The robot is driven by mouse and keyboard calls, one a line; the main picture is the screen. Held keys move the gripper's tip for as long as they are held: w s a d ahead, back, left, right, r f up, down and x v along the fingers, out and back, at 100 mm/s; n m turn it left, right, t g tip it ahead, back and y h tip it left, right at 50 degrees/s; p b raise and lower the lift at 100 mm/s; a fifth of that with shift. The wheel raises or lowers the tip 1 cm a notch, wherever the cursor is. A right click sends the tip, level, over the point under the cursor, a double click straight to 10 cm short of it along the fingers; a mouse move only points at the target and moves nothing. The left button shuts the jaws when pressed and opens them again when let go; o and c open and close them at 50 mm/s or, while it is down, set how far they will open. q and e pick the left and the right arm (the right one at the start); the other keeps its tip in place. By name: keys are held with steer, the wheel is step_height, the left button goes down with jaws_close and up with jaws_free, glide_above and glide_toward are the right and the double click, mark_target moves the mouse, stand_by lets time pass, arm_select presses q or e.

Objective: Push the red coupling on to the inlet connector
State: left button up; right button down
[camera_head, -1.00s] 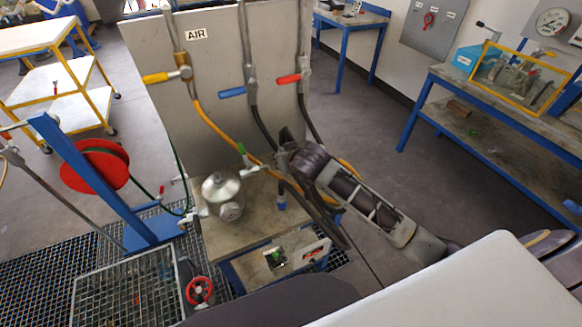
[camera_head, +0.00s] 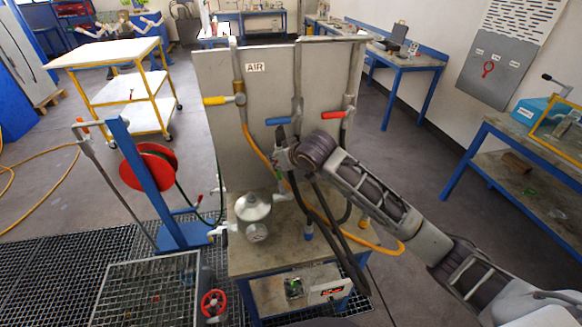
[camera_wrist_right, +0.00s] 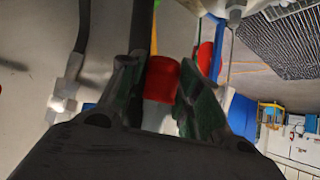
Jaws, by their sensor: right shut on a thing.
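My right gripper (camera_head: 281,150) is in front of the grey panel, above the bench. In the right wrist view its fingers (camera_wrist_right: 163,92) are closed on a red coupling (camera_wrist_right: 162,77). In the head view I cannot make the coupling out. The metal vessel (camera_head: 253,211) with a round gauge stands on the bench, below and left of the gripper and apart from it. It has a pale fitting at its left and one at its upper right; I cannot tell which is the inlet connector. My left gripper is not in view.
The panel (camera_head: 213,125) marked AIR carries yellow, blue and red valve handles. An orange hose (camera_head: 378,247) and dark hoses hang near my right arm. The bench top (camera_head: 240,264) is bare in front of the vessel. A red hose reel (camera_head: 150,166) stands left.

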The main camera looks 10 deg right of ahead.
steer(key=w+a+r+n+g+y, duration=0.1)
steer(key=w+a+r+n+y, duration=0.15)
steer(key=a, duration=0.25)
steer(key=n+g+y+p, duration=0.1)
steer(key=n+g+y, duration=0.2)
steer(key=n, duration=0.3)
glide_above(252, 194)
steer(key=shift+w+f, duration=0.2)
steer(key=shift+f, duration=2.9)
steer(key=shift+f, duration=0.1)
steer(key=shift+f+b, duration=1.1)
steer(key=shift+f, duration=1.5)
steer(key=shift+p, duration=0.5)
steer(key=shift+f+b, duration=0.95)
steer(key=shift+f, duration=0.95)
